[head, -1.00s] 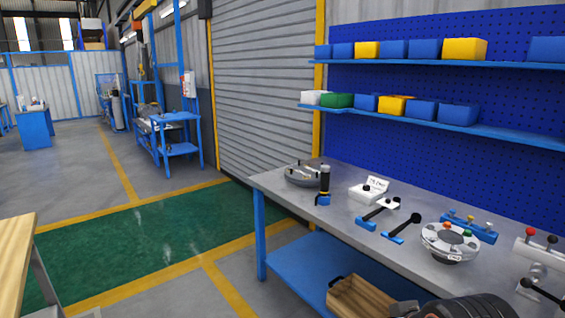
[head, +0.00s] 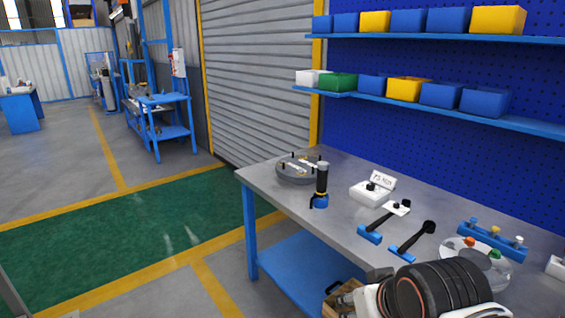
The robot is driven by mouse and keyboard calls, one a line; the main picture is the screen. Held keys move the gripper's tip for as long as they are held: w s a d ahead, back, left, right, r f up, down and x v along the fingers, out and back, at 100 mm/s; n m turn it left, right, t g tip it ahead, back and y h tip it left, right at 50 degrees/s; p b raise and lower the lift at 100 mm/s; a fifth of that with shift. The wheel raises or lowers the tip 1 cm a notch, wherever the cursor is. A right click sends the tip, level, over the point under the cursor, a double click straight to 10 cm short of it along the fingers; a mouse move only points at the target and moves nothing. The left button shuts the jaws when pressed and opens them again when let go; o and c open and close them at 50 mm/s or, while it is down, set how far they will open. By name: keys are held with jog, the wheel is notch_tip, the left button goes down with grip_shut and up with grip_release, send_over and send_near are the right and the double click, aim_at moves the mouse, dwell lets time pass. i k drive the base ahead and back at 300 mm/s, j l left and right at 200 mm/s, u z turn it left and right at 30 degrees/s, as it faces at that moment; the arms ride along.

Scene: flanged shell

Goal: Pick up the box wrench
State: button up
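A grey round flanged shell (head: 298,169) with upright dark pins lies on the far left end of the workbench. Two long black-handled tools with blue end pieces, one at the left (head: 381,222) and one at the right (head: 413,241), lie near the bench middle; I cannot tell whether either is the box wrench. A black and blue upright tool (head: 321,186) stands by the front edge. A dark ribbed part of my arm reaches in at the bottom right over the bench edge. My gripper's fingers do not show.
The grey workbench (head: 340,220) carries a white block with a sign (head: 372,190), a blue rack with coloured knobs (head: 492,239) and a clear round plate (head: 480,262), partly behind my arm. A wooden crate (head: 340,297) is below. Green floor (head: 130,235) is clear at left.

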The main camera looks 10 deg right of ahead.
aim_at(428, 227)
jog(key=i+z, duration=0.45)
jog(key=i+j+z, duration=0.1)
jog(key=i+z, duration=0.15)
jog(key=z, duration=0.25)
jog(key=i+j+z, duration=0.3)
jog(key=z, duration=0.15)
